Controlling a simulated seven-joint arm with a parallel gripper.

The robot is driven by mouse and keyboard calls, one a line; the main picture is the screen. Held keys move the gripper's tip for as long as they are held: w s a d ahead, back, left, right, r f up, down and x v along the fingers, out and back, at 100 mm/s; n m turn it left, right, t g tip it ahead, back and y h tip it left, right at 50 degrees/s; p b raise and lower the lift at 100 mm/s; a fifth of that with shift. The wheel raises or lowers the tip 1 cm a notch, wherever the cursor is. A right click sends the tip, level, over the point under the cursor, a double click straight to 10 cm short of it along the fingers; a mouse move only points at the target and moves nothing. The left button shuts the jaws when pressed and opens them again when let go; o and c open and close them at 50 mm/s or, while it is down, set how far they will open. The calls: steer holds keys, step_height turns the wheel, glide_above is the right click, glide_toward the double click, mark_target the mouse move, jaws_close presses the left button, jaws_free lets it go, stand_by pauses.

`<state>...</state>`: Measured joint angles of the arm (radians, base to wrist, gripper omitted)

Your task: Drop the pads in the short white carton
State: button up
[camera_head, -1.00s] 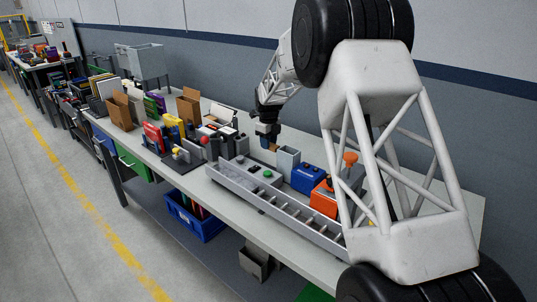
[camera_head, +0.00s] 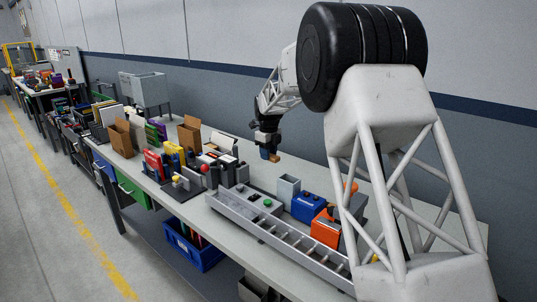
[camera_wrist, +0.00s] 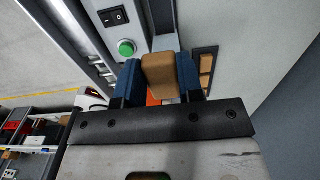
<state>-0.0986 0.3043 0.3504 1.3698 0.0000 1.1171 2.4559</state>
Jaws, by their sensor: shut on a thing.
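My gripper (camera_head: 267,150) is shut on a tan block, which looks like a pad (camera_wrist: 158,76). The block sits between the two blue fingertips in the wrist view and shows as a small tan patch in the head view (camera_head: 275,158). My gripper hangs above the bench, behind and left of a grey open-topped bin. More tan pads (camera_wrist: 206,64) lie in a dark tray (camera_wrist: 213,50) right of the fingers in the wrist view. A white open carton (camera_head: 224,141) stands left of my gripper on the bench; I cannot tell its height well.
A grey open-topped bin (camera_head: 288,187), a blue box (camera_head: 307,208) and an orange box (camera_head: 326,230) stand in a row. A long grey channel rack (camera_head: 285,236) runs along the front edge. Brown cartons (camera_head: 121,137) and several tools crowd the left. Bare bench lies behind the bin.

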stand_by(0.3)
steer(key=w+a+r, duration=0.2)
steer(key=w+a, duration=1.6)
steer(key=a, duration=0.3)
steer(key=shift+r, duration=0.15)
steer(key=shift+w+f, duration=0.1)
steer(key=shift+f, duration=0.15)
stand_by(0.6)
steer(key=shift+f, duration=2)
steer(key=shift+f, duration=0.1)
